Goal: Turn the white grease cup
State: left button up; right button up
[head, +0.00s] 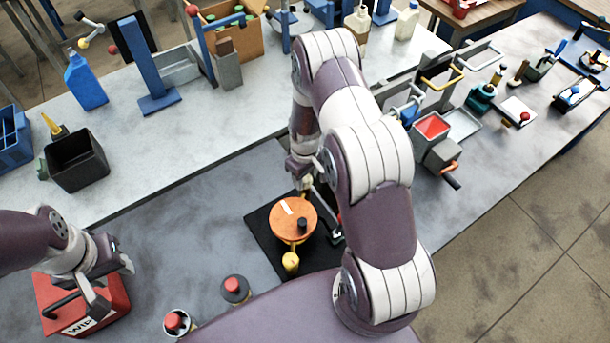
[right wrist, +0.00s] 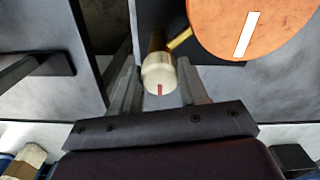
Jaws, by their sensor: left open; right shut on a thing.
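The white grease cup (right wrist: 158,74) is a cream round cap with a short red mark. It sits on a brass-coloured stem beside an orange round body (right wrist: 250,22) with a white stripe. My right gripper (right wrist: 158,88) is shut on it, one finger on each side. In the head view the orange body (head: 292,222) stands on a black mat (head: 262,226), and my right gripper (head: 312,185) is at its far side; my arm largely hides the cup there. My left gripper (head: 114,282) is open at the lower left, over a red box (head: 62,298).
A yellow knob (head: 290,262) sticks out on the near side of the orange body. Two red-capped containers (head: 235,289) (head: 178,322) stand at the front. A black bin (head: 77,160) and blue bottle (head: 85,82) are at the left. Grey bench is clear between.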

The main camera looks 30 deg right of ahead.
jog(key=m+b, duration=0.2)
jog(key=m, duration=0.1)
jog(key=shift+f, duration=0.1)
jog(key=m+b, duration=0.1)
jog(key=m, duration=0.4)
jog(key=shift+b, duration=0.35)
jog(key=shift+m, duration=0.3)
jog(key=o, duration=1.1)
jog(key=shift+c, duration=0.2)
jog(key=shift+r, duration=0.2)
